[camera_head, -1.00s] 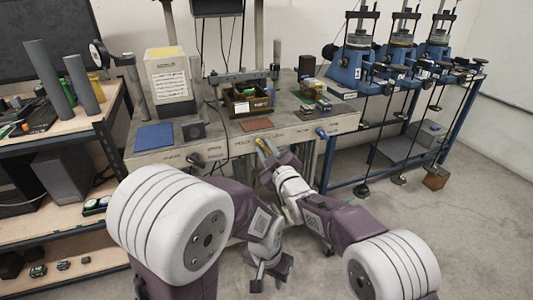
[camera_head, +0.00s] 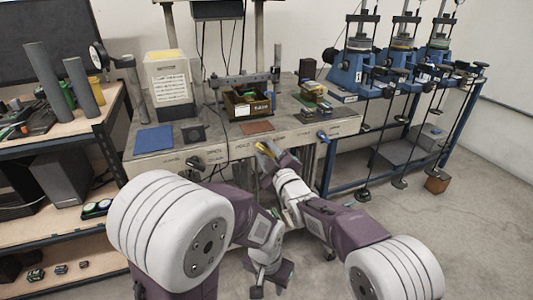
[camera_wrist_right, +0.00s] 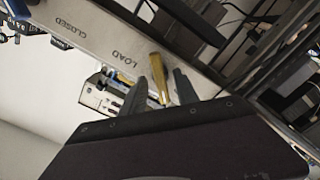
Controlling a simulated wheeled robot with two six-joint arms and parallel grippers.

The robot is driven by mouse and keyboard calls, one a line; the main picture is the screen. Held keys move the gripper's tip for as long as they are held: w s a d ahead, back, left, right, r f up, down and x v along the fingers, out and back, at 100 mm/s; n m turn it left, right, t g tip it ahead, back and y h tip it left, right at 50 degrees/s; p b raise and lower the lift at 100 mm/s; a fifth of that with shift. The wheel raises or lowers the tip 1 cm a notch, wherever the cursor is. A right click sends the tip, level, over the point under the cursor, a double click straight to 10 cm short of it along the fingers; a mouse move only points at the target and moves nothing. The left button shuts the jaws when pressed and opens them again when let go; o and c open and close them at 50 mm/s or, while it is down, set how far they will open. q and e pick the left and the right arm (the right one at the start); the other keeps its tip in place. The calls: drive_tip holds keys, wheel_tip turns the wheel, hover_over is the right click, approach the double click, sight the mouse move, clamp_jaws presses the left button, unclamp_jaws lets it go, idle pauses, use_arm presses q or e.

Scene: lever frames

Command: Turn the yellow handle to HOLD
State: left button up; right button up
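The yellow handle (camera_wrist_right: 158,75) stands out from the pale front panel near the word LOAD in the right wrist view. In the head view the yellow handle (camera_head: 262,148) is at the front face of the bench. My right gripper (camera_wrist_right: 161,86) has its two dark fingers spread on either side of the handle, with visible gaps, so it looks open around it. In the head view my right gripper (camera_head: 272,158) partly covers the handle.
The panel also reads CLOSED (camera_wrist_right: 69,31). A black knob (camera_head: 195,163) and a blue handle (camera_head: 323,136) sit on the bench front left and right of the yellow handle. Blue machines (camera_head: 360,70) stand at right; a shelf (camera_head: 95,125) is at left.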

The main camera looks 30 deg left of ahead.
drive_tip(key=v, duration=0.9)
drive_tip(key=shift+d, duration=0.1)
idle(0.3)
